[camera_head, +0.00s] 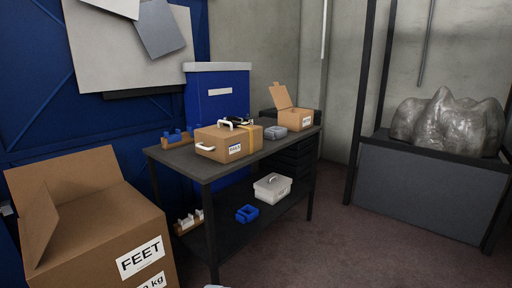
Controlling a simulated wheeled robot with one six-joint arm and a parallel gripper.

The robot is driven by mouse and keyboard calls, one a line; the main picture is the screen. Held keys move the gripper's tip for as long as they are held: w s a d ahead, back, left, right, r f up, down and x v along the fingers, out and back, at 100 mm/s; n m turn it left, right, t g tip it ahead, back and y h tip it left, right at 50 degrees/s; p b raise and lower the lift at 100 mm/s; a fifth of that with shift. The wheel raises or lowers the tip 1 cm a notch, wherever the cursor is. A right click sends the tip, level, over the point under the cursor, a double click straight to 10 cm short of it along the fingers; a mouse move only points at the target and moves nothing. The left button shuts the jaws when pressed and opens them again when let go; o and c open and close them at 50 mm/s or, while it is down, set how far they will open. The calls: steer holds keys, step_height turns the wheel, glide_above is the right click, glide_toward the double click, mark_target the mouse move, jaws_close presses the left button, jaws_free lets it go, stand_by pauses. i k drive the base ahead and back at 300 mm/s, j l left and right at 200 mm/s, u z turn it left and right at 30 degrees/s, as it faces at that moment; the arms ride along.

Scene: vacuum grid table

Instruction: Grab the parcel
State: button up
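The parcel (218,143) is a brown cardboard box with a yellow strap, a white label and white handles on its top and side. It sits upright on the dark table (208,171), toward the middle of the tabletop. My gripper does not show clearly in this view. Only a small pale edge shows at the bottom, and I cannot tell what it is.
An open brown box (293,118) and a grey case (275,132) stand right of the parcel. A blue bin (217,92) stands behind. A large open carton marked FEET (90,232) is at the front left. The floor (345,245) at right is clear.

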mark_target(225, 142)
steer(key=i+l+u, duration=0.4)
steer(key=i, duration=0.45)
steer(key=i+l+u, duration=0.45)
steer(key=i+l, duration=0.3)
steer(key=i+l+u, duration=0.3)
steer(key=l+u, duration=0.25)
steer(key=i+l+u, duration=0.3)
steer(key=l+u, duration=0.25)
steer(key=l, duration=0.15)
steer(key=l+u, duration=0.3)
steer(key=i+l, duration=0.05)
